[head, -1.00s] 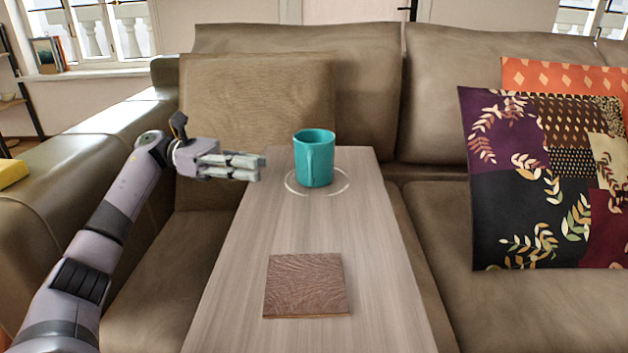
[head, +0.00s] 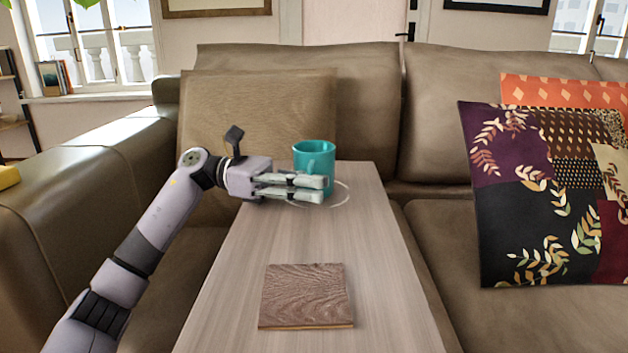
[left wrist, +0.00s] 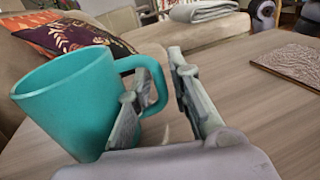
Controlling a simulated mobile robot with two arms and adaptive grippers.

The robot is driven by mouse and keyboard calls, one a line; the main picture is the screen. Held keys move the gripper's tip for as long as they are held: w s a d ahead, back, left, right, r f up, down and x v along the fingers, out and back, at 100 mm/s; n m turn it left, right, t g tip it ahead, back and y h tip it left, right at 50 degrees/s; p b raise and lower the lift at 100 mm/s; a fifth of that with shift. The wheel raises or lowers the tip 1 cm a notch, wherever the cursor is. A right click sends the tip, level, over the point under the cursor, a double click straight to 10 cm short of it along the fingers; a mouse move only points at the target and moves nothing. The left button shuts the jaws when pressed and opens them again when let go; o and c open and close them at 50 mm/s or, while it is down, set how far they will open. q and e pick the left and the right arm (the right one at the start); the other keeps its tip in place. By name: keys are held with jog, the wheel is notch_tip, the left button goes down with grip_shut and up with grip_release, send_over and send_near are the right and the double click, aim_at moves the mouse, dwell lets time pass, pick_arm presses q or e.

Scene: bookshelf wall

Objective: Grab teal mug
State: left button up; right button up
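The teal mug (head: 314,152) stands upright near the far end of the narrow wooden table, its handle toward me. My left gripper (head: 322,190) is in front of the mug's lower part and hides some of it. In the left wrist view the mug (left wrist: 75,100) fills the left side, and its handle reaches into the gap between the fingers of my left gripper (left wrist: 160,75). The fingers are apart, one overlapping the handle's opening and the other to its right. I cannot tell whether either touches the mug. My right gripper is not in view.
A square brown wooden board (head: 306,296) lies nearer on the table (head: 385,270). A brown sofa (head: 365,90) with patterned cushions (head: 540,190) surrounds the table. The tabletop right of the mug is clear.

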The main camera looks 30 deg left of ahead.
pick_arm(q)
jog(key=shift+c, duration=0.5)
grip_shut()
